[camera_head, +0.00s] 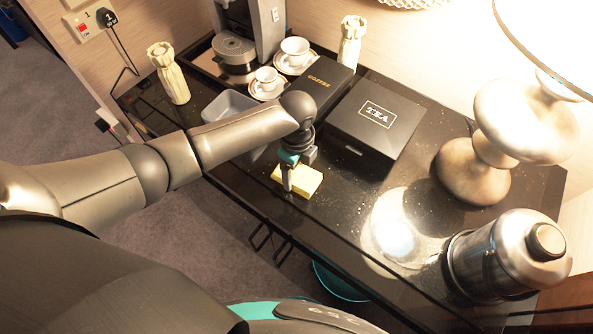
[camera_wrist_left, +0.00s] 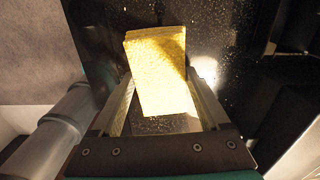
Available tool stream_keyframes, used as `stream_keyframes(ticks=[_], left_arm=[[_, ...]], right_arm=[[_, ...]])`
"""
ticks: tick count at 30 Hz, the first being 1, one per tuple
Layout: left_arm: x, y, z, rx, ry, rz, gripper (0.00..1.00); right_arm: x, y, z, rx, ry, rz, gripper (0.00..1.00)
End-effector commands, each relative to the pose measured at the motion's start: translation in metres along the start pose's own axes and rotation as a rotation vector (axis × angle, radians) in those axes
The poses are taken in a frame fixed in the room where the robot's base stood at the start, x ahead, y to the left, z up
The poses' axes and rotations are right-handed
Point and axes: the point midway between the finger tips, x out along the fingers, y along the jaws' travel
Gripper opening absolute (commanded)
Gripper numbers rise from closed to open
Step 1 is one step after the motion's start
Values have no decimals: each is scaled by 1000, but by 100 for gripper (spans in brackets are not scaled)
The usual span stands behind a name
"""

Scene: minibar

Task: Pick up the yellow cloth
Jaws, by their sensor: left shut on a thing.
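The yellow cloth (camera_head: 306,180) is a flat, folded yellow block over the front part of the black counter, near its edge. My left gripper (camera_head: 287,186) comes down on it from above, and an arm link hides part of the area behind. In the left wrist view the cloth (camera_wrist_left: 157,72) sits between the two fingers of the left gripper (camera_wrist_left: 160,98), which are shut on it. I cannot tell whether the cloth touches the counter. My right gripper is not in view.
A black TEA box (camera_head: 374,122) and a COFFEE box (camera_head: 322,80) stand behind the cloth. A grey tray (camera_head: 229,104) is to the left, partly behind my arm. A lamp (camera_head: 473,168) and a steel ice bucket (camera_head: 503,258) stand at the right. Bare counter lies between.

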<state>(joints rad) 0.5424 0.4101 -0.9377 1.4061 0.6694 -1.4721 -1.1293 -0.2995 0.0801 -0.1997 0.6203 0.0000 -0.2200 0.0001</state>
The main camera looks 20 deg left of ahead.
Motion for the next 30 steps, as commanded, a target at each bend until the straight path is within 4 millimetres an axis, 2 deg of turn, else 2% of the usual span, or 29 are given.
stream_keyframes(ticks=[5, 8, 11, 21, 25, 30], left_arm=[[-11, -1, 0, -1, 1, -3, 26], [-25, -1, 0, 1, 1, -4, 26], [-46, -2, 1, 0, 0, -6, 26], [-135, -2, 0, 1, 0, -6, 26], [-163, -2, 1, 0, 0, -5, 26], [-186, -1, 0, 0, 1, -3, 26]], right_arm=[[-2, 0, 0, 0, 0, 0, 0], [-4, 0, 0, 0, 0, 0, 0], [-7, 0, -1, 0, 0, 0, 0], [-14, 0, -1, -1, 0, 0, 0], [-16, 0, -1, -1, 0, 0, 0], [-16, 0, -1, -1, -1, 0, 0]])
